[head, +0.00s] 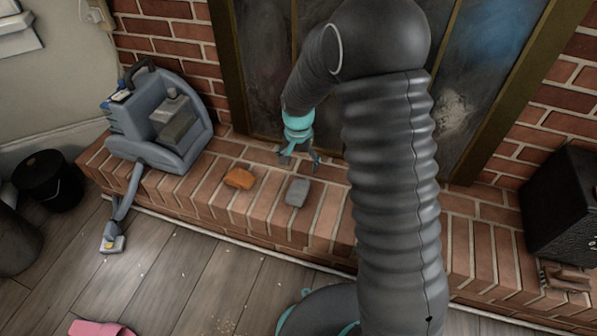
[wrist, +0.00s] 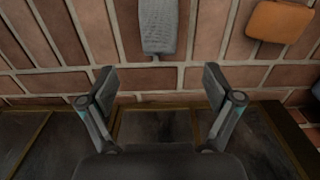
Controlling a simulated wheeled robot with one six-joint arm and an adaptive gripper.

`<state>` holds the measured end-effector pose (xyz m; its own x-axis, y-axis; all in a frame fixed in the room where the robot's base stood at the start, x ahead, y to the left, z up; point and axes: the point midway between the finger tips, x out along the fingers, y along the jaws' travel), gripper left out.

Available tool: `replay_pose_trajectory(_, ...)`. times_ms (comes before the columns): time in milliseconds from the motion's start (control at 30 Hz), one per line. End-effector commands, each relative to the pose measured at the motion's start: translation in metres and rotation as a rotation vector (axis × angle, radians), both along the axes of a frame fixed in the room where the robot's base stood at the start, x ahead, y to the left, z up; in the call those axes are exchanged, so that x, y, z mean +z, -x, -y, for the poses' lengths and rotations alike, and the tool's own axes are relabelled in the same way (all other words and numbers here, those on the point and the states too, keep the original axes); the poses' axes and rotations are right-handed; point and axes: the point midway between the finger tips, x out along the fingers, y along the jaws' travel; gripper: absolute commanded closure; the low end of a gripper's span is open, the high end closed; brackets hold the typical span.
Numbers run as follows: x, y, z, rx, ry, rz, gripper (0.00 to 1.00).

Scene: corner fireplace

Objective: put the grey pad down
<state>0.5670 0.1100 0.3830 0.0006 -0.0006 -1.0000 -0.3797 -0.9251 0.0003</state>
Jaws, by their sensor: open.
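The grey pad (head: 297,192) lies on the brick hearth, to the right of an orange block. It also shows in the wrist view (wrist: 158,26) at the top centre, beyond my fingertips. My gripper (head: 299,162) is open and empty above the hearth, a little behind the pad, on the fireplace side. In the wrist view my gripper's (wrist: 158,88) two fingers are spread wide with only brick between them. The pad is apart from the fingers.
The orange block (head: 239,178) lies left of the pad and shows in the wrist view (wrist: 279,21). A grey-blue cleaning machine (head: 150,125) stands on the hearth's left end. Dark fireplace panels (head: 265,70) rise close behind my gripper. A black box (head: 562,205) is at right.

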Motion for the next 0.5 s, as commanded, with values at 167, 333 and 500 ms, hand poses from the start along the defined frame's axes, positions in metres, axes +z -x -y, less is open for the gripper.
replay_pose_trajectory(167, 0.01, 0.0, 0.0, 0.0, 0.0, 0.0, 0.1)
replay_pose_trajectory(333, 0.019, 0.002, 0.002, 0.005, -0.002, 0.009, 0.1)
replay_pose_trajectory(500, 0.063, 0.016, 0.015, 0.038, -0.01, 0.056, 0.1)
